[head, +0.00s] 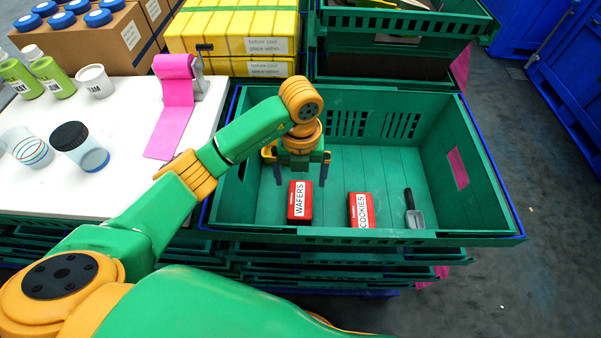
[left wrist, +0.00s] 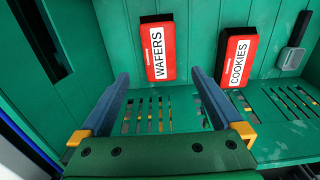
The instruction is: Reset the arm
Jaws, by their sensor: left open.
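My left gripper (head: 300,178) is open and empty, with its fingers pointing down inside the green crate (head: 345,237). In the left wrist view its two fingers (left wrist: 160,95) stand wide apart with nothing between them. The red wafers box (head: 300,201) lies on the crate floor just below the gripper, apart from it; it also shows in the left wrist view (left wrist: 158,50). The red cookies box (head: 361,210) lies to its right on the same floor and shows in the left wrist view (left wrist: 237,58). My right gripper is in neither view.
A small scoop with a dark handle (head: 411,212) lies at the right in the crate. A white table (head: 120,165) on the left bears bottles, jars and a pink strip (head: 174,110). Yellow boxes (head: 234,30) and more green crates (head: 400,20) stand behind. Grey floor is free at right.

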